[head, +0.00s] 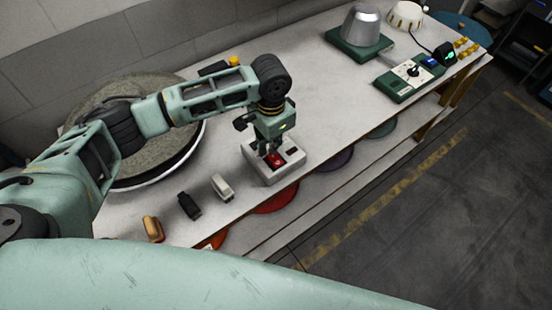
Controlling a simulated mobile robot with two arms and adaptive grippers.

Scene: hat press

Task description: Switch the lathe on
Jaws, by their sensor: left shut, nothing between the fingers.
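A pale grey switch box (284,172) stands near the front edge of the white table, with a red button (276,160) on its top. My left gripper (270,153) points down right over the box, its fingertips at or just above the red part. It is shut and holds nothing. I cannot tell whether the fingertips touch the button, as they partly cover it. A large round grey disc in a white rim (195,140), possibly the lathe, sits at the left behind my left arm, which hides much of it. My right gripper is not in view.
Small tools, an orange-brown one (153,229), a black one (189,206) and a white one (222,187), lie along the front edge. A metal hat form on a green base (359,50) and a green control box (409,78) stand at the far right. The table's middle is clear.

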